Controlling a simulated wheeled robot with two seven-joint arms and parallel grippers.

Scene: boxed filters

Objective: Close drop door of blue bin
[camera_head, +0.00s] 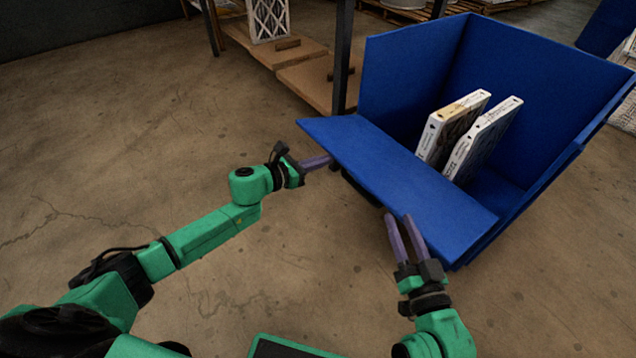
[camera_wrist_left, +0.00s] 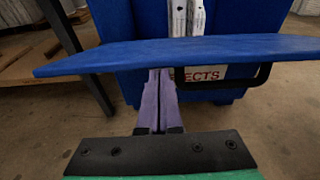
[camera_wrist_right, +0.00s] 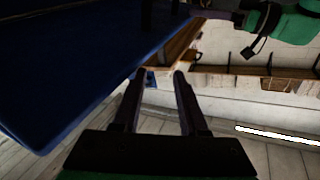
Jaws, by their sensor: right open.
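The blue bin (camera_head: 540,85) stands at the right in the head view. Its drop door (camera_head: 395,172) is folded down and sticks out toward me, roughly level. The door also shows edge-on in the left wrist view (camera_wrist_left: 120,55), with a black handle (camera_wrist_left: 225,82) under it. My left gripper (camera_head: 328,162) is at the door's left end, with its fingers close together just below the door edge; nothing shows between them. My right gripper (camera_head: 400,216) is open and empty at the door's front edge toward the right. Whether either gripper touches the door is unclear.
Two white boxed filters (camera_head: 452,125) lean inside the bin, behind the door. A shelf with wooden boards (camera_head: 305,75) and a dark post (camera_head: 342,55) stands left of the bin. The concrete floor (camera_head: 130,120) in front is clear.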

